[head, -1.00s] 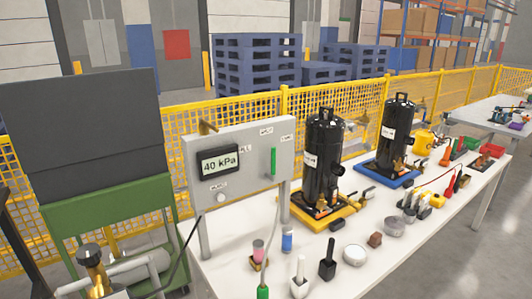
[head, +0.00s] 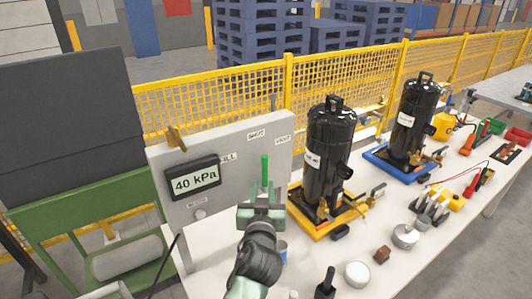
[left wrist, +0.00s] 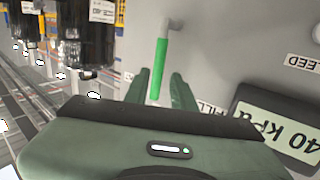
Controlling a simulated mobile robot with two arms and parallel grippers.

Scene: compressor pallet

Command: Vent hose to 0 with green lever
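The green lever (head: 265,169) stands upright on the front of the grey panel (head: 222,150), below the labels SHUT (head: 257,135) and VENT (head: 282,140). The panel's display (head: 193,180) reads 40 kPa. My left gripper (head: 262,197) is in front of the panel at the lever's lower end. In the left wrist view the fingers (left wrist: 160,92) are apart, and the green lever (left wrist: 159,70) shows between them. I cannot tell whether either finger touches it. My right gripper is not in view. I cannot make out the hose's coupling.
A black compressor (head: 328,155) on a yellow tray stands right of the panel, with another compressor (head: 408,115) on a blue tray (head: 378,157) beyond. Small parts, including a round tin (head: 357,274), lie on the white table. A green cart (head: 90,190) stands at left.

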